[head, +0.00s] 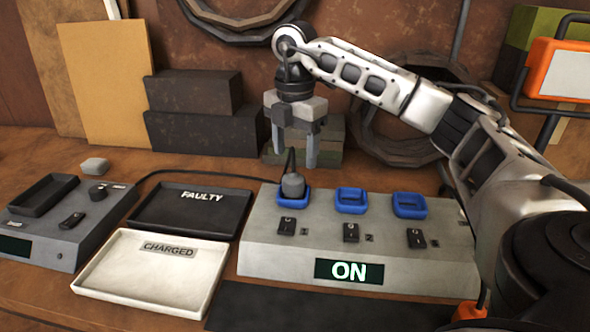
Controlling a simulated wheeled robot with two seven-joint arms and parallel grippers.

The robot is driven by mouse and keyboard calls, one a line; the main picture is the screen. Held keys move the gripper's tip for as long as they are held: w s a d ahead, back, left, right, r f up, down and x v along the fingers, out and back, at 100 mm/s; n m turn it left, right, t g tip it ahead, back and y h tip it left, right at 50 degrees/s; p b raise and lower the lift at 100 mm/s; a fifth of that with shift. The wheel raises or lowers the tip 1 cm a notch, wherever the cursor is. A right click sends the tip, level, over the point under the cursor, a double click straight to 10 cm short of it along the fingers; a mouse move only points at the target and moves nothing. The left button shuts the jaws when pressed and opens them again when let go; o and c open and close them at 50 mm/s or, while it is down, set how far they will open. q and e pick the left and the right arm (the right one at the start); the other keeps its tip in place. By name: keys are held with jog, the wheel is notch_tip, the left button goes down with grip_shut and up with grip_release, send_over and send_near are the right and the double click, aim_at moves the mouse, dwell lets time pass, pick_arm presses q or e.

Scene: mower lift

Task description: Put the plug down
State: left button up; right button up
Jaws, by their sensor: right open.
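A grey plug (293,186) sits upright at the left blue socket (281,197) of a grey socket box (263,243). I cannot tell how deep it is seated. Its dark cable (215,171) rises from the plug's top and runs left along the bench. My right gripper (291,158) points down just above the plug, its two fingers apart, with nothing held between them. The box's middle socket (351,201) and right socket (409,205) are empty. Its display (348,271) reads ON. My left gripper is out of view.
A black tray (147,222) marked FAULTY and a white tray (88,284) marked CHARGED lie left of the box, both empty. A grey device (75,245) with a knob stands further left, a small grey block (94,166) behind it. Dark blocks (203,130) stand at the back.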

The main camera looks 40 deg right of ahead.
aim_at(295, 175)
notch_tip(295, 175, up, 6)
jog(key=shift+f+p, duration=0.15)
jog(key=shift+p, duration=0.15)
dwell(0.4)
